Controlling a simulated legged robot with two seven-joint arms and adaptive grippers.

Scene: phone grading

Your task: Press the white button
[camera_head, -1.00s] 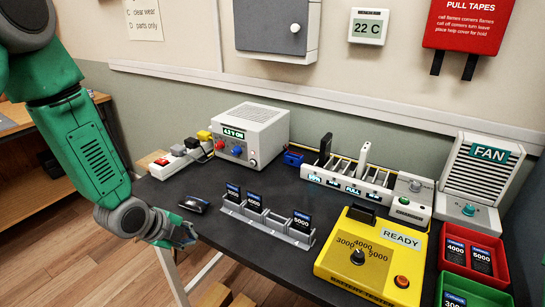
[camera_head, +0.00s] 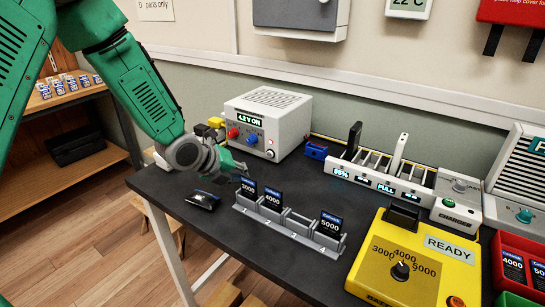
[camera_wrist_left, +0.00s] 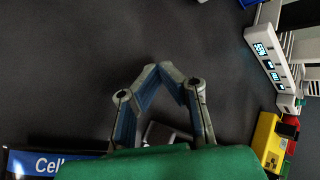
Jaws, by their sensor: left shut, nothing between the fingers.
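A grey power supply (camera_head: 290,112) stands at the back of the table, its display reading "4.2 V ON". Its front has a red knob (camera_head: 233,132), a blue knob (camera_head: 253,139) and a small pale round button (camera_head: 270,154) at lower right, too small to be sure it is the white one. My left gripper (camera_head: 244,174) is in front of the supply, left of this button and apart from it, above the table near the battery rack. In the left wrist view its fingers (camera_wrist_left: 161,70) meet at the tips, with nothing between them. My right gripper is out of view.
A rack (camera_head: 288,228) with dark batteries stands just right of and below my gripper. A black device (camera_head: 203,200) lies to its left. A charger (camera_head: 375,180), a yellow battery tester (camera_head: 420,262) and a red tray (camera_head: 497,260) are to the right. A blue item (camera_head: 316,151) sits beside the supply.

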